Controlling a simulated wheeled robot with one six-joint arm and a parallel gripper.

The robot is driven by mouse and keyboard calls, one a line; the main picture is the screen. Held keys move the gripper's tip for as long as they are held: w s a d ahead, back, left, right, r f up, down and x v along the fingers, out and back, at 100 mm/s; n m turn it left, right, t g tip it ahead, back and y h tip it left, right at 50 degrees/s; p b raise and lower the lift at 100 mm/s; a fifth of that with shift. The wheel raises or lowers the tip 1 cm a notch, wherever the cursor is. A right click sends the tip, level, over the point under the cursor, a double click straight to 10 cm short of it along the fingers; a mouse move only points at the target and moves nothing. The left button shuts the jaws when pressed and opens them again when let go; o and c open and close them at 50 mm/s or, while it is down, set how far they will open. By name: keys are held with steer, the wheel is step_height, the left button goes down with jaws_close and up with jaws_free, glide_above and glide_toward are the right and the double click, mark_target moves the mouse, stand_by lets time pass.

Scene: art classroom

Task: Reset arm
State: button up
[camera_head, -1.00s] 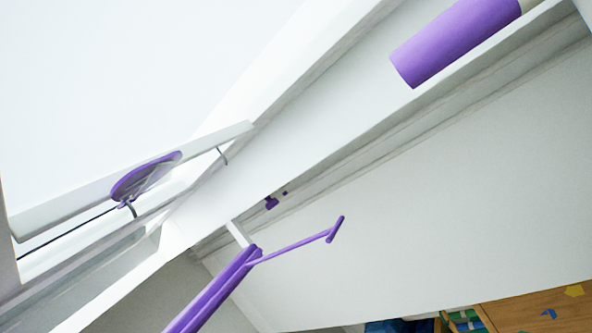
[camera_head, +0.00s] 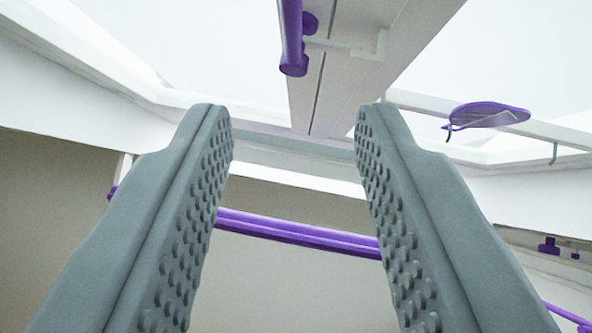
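My gripper (camera_head: 293,128) shows large in the camera view, its two grey studded fingers pointing up the picture. The fingers stand wide apart with nothing between them. The view looks up toward the ceiling, so the gripper appears raised and pointed upward. No table or hand-sized object is in view.
A purple bar (camera_head: 300,235) runs across behind the fingers, apparently beyond them. A purple tube (camera_head: 292,38) hangs by a white beam (camera_head: 345,85) at the top. A purple oval fixture (camera_head: 488,115) is at the upper right, beside bright skylight panes. The distances are hard to judge.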

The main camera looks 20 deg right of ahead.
steer(key=s+a+f+n+g+y, duration=0.2)
steer(key=a+f+n+g+y, duration=0.15)
steer(key=a+n, duration=0.5)
steer(key=s+a+f+n+g+y, duration=0.2)
steer(key=a+n+g+y, duration=0.25)
steer(key=a, duration=0.75)
steer(key=s+a+f+n+g+y, duration=0.1)
steer(key=a+f+n+g+y, duration=0.25)
steer(key=a+n, duration=0.55)
steer(key=s+a+f+n+g+h, duration=0.2)
steer(key=s+a+f+n+h, duration=0.25)
steer(key=s, duration=0.45)
steer(key=s+a+r+n+t+h, duration=0.1)
steer(key=s+r+n+t, duration=0.3)
steer(key=s+n, duration=0.7)
steer(key=shift+a+r, duration=0.15)
steer(key=shift+a, duration=0.5)
steer(key=shift+s+a+r+n+t, duration=0.1)
steer(key=shift+s+r+n+t, duration=0.15)
steer(key=shift+n, duration=0.3)
steer(key=shift+c, duration=0.5)
